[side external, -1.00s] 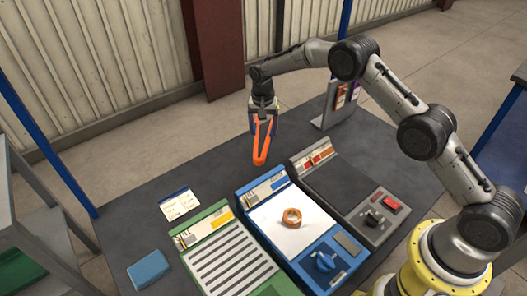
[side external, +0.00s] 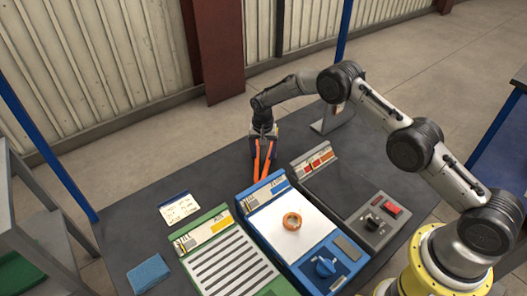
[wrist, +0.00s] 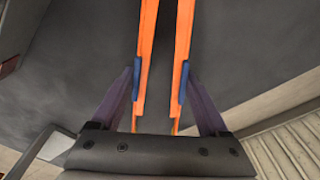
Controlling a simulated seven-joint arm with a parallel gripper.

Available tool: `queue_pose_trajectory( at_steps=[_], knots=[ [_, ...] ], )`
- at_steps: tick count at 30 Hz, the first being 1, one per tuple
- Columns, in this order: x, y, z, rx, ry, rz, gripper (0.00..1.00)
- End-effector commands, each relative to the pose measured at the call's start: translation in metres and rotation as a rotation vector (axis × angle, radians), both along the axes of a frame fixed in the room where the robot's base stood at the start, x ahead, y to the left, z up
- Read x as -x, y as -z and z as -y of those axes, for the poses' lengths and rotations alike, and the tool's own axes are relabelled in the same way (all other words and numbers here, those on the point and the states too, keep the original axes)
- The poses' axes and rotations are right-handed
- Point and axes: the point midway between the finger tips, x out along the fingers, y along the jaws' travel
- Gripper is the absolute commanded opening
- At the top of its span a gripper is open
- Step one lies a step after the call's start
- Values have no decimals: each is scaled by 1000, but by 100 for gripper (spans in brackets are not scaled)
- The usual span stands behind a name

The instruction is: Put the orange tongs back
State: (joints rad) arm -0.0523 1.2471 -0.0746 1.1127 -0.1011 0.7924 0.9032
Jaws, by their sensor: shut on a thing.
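The orange tongs (side external: 263,158) are between the fingers of my gripper (side external: 264,140), behind the blue station on the dark table. They hang low, at or close above the table top; I cannot tell if they touch it. In the wrist view the two orange arms of the tongs (wrist: 147,55) run up out of the picture. The blue finger pads of my gripper (wrist: 160,82) press on their outer sides. The far end of the tongs is outside the wrist view.
A card (side external: 179,208) and a blue pad (side external: 149,273) lie at left. A grey stand (side external: 325,125) is behind.

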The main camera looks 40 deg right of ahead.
Motion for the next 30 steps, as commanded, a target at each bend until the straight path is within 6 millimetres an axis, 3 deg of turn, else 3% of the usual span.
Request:
queue_pose_trajectory(
  at_steps=[1,2,5,13,17,30],
  knots=[
    [0,1,0,0,0,1,65],
    [0,2,0,0,0,0,82],
    [0,2,0,1,0,-1,100],
    [0,0,0,0,0,0,100],
    [0,-11,-1,0,0,1,100],
    [6,-94,-7,0,-1,1,100]
  ],
)
